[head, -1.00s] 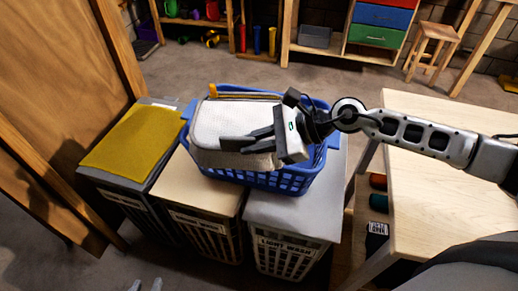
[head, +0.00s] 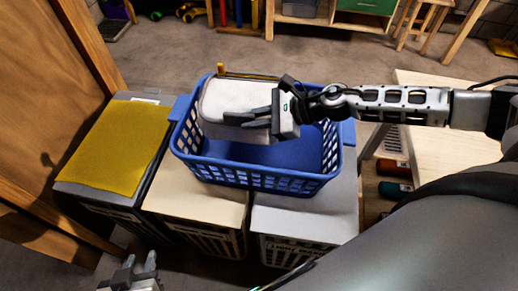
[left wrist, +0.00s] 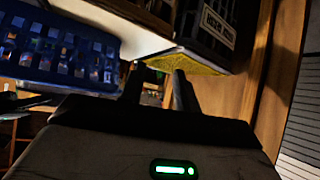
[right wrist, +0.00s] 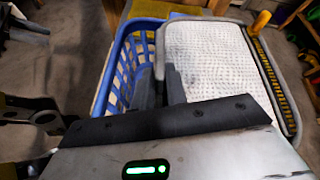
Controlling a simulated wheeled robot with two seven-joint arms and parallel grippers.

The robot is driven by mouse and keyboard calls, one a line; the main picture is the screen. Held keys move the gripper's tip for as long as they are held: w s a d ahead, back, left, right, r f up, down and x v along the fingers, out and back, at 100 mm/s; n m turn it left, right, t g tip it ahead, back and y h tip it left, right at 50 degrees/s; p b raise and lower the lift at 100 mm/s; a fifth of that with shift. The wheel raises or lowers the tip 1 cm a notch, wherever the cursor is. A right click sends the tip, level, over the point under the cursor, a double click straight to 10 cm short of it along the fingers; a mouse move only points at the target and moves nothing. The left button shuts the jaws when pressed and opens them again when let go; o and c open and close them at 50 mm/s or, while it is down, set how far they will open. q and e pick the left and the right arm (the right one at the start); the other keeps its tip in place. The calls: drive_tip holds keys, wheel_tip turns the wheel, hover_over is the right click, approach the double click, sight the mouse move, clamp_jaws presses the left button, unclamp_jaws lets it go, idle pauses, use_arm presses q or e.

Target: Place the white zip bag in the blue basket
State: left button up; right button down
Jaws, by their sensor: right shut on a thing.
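The white zip bag (head: 236,104) is at the back left of the blue basket (head: 260,180), partly inside its rim. The bag has a grey edge and a yellow tab, which also show in the right wrist view (right wrist: 210,60). My right gripper (head: 250,118) is shut on the bag's near side. The basket stands across the light and grey hamper lids; its floor is bare at the right. Whether the bag touches the floor is hidden. My left gripper (head: 138,268) is low at the front left, empty, with its fingers apart.
A yellow cloth (head: 115,145) lies on the left hamper lid. A wooden door (head: 60,60) stands at the left. A wooden table (head: 430,150) is at the right. Shelves and a stool (head: 425,20) are at the back, beyond open floor.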

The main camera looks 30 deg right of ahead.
sight(257, 144)
drive_tip(key=shift+m, duration=0.6)
drive_tip(key=f+b, duration=0.1)
drive_tip(key=f, duration=0.1)
drive_tip(key=s+f+b, duration=0.1)
drive_tip(key=f+b, duration=0.1)
drive_tip(key=s+f+b, duration=0.1)
drive_tip(key=f, duration=0.1)
drive_tip(key=shift+s+a+b, duration=0.1)
drive_tip(key=shift+a+b, duration=0.05)
drive_tip(key=shift+b, duration=0.2)
drive_tip(key=shift+f, duration=0.3)
use_arm(q)
drive_tip(key=shift+w+d+f+t+h+b, duration=0.15)
drive_tip(key=shift+d+f+b, duration=0.15)
drive_tip(key=shift+f, duration=0.25)
drive_tip(key=shift+w+d+f+t+h+b, duration=0.2)
drive_tip(key=shift+f+b, duration=0.1)
drive_tip(key=shift+f, duration=0.2)
use_arm(e)
wheel_tip(257, 144, down, 4)
drive_tip(key=shift+r, duration=0.1)
use_arm(q)
drive_tip(key=shift+f, duration=0.1)
